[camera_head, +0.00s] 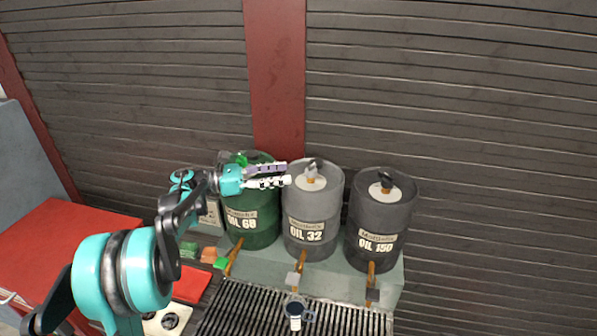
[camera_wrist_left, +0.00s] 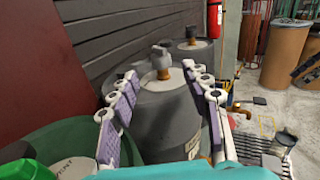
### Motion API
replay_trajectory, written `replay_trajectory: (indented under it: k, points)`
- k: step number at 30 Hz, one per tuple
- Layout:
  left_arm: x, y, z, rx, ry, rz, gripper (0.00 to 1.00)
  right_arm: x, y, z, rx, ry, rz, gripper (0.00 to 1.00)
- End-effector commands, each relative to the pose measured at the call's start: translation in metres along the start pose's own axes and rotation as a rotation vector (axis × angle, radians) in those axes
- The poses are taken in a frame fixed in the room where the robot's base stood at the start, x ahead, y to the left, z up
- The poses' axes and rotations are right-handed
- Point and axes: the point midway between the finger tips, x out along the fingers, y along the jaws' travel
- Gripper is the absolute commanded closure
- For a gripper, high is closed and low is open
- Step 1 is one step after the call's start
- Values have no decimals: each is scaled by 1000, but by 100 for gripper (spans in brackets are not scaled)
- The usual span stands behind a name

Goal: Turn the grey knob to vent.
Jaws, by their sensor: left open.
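The grey knob (camera_head: 313,167) sits on an orange-brown stem on the white disc atop the grey OIL 32 drum (camera_head: 312,215). My left gripper (camera_head: 287,174) is open and empty, to the left of the knob and apart from it. In the left wrist view the grey knob (camera_wrist_left: 160,56) shows beyond the spread fingers, roughly between their tips (camera_wrist_left: 160,72). The exact gap in depth is hard to judge. I cannot read which mark the knob points to. My right gripper is not in view.
A green OIL 60 drum (camera_head: 250,215) with a green knob (camera_head: 240,159) stands left, partly under my left arm. A dark OIL 150 drum (camera_head: 379,225) with a black knob (camera_head: 386,180) stands right. A cup (camera_head: 295,313) stands on the grate (camera_head: 250,308) in front.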

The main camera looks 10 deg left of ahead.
Motion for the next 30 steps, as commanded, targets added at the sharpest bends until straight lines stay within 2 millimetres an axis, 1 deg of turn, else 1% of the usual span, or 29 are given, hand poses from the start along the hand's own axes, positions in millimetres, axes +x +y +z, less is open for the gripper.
replay_trajectory:
  k: [1,3,7,11,16,17,20,23,26,27,29,30]
  points:
    - [-10,1,0,0,0,2,52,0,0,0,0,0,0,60]
    - [-20,1,0,0,0,2,52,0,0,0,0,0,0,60]
    - [-30,0,0,0,0,0,52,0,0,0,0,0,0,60]
    - [-33,0,0,0,0,-1,52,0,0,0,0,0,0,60]
    - [-33,0,0,0,0,-1,52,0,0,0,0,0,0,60]
    - [-33,0,0,0,0,-1,51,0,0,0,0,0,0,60]
    - [-30,0,4,-9,-11,12,51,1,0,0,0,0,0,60]
    - [-20,3,22,-53,-64,67,51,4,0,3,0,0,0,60]
    - [-5,8,61,-171,-196,188,51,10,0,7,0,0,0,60]
    - [0,10,80,-249,-276,252,51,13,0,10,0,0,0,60]
    - [0,12,106,-390,-411,345,51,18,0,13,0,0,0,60]
    - [-4,13,118,-492,-503,402,51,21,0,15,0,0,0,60]
